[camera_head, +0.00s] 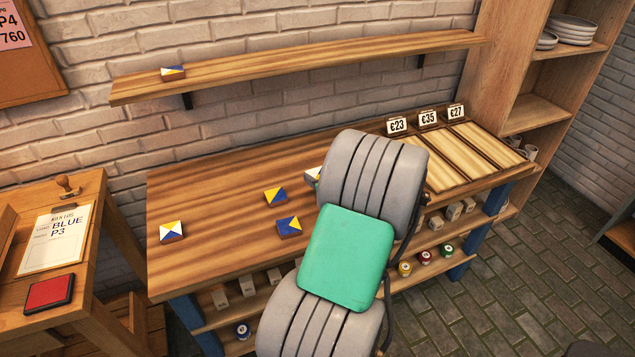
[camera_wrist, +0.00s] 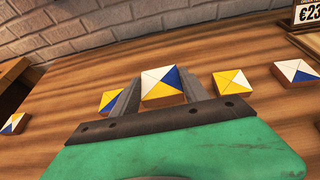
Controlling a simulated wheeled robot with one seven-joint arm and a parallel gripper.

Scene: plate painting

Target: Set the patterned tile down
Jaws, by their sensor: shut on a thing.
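In the wrist view my gripper (camera_wrist: 161,97) is shut on the patterned tile (camera_wrist: 162,82), a square block with white, yellow and blue triangles on top and a wooden side. The tile sits between the two grey fingers over the wooden workbench (camera_wrist: 80,75). I cannot tell whether its underside touches the bench. In the head view my arm hides the gripper and probably the held tile; the bench (camera_head: 215,200) shows around it.
Other tiles lie on both sides of my gripper: a yellow-white one (camera_wrist: 232,82), a white-blue one (camera_wrist: 296,71), a partly hidden one (camera_wrist: 108,99) and one at far left (camera_wrist: 14,123). A wall shelf (camera_head: 290,68) holds one tile (camera_head: 172,72). Price cards (camera_head: 428,117) stand behind trays at right.

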